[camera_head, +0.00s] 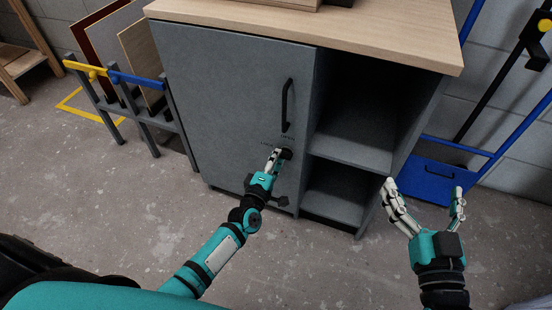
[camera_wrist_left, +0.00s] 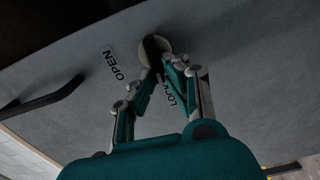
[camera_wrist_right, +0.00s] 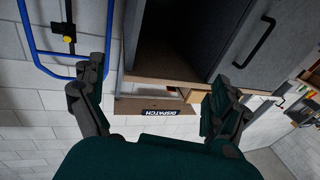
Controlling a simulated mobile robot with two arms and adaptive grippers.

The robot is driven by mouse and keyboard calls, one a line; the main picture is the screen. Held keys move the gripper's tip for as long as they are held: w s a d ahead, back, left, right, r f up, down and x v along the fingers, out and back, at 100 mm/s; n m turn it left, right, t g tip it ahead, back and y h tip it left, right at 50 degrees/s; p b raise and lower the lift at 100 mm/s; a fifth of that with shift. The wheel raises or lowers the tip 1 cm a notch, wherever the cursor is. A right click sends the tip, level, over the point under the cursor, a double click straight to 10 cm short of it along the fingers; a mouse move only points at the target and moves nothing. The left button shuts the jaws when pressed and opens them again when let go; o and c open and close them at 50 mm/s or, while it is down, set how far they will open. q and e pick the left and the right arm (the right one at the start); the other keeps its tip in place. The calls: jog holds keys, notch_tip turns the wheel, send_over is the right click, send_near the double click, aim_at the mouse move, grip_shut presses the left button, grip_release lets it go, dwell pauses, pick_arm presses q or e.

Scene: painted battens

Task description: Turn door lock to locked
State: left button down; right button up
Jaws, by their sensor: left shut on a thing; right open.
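The grey cabinet door (camera_head: 225,90) is closed, with a black bar handle (camera_head: 287,105). Below the handle is the round door lock (camera_head: 286,153), which also shows in the left wrist view (camera_wrist_left: 154,44). The words OPEN (camera_wrist_left: 113,66) and LOCKED, the latter partly covered by a finger, are printed beside it. My left gripper (camera_head: 278,157) is at the lock, its fingertips shut on the lock's knob. My right gripper (camera_head: 425,192) is open and empty, in front of and right of the cabinet.
Open shelves (camera_head: 350,140) are right of the door, under a wooden top (camera_head: 330,25). A blue trolley (camera_head: 435,178) stands at the right. A rack with boards (camera_head: 115,80) stands at the left. The concrete floor in front is clear.

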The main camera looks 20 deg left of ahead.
pick_arm(q)
jog(key=shift+f+n, duration=0.1)
jog(key=shift+n, duration=0.2)
pick_arm(e)
jog(key=shift+r+t, duration=0.3)
jog(key=shift+r, duration=0.15)
pick_arm(q)
jog(key=c, duration=1.4)
grip_release()
pick_arm(e)
jog(key=shift+a, duration=0.1)
pick_arm(q)
jog(key=s, duration=1.2)
jog(key=shift+a, duration=0.2)
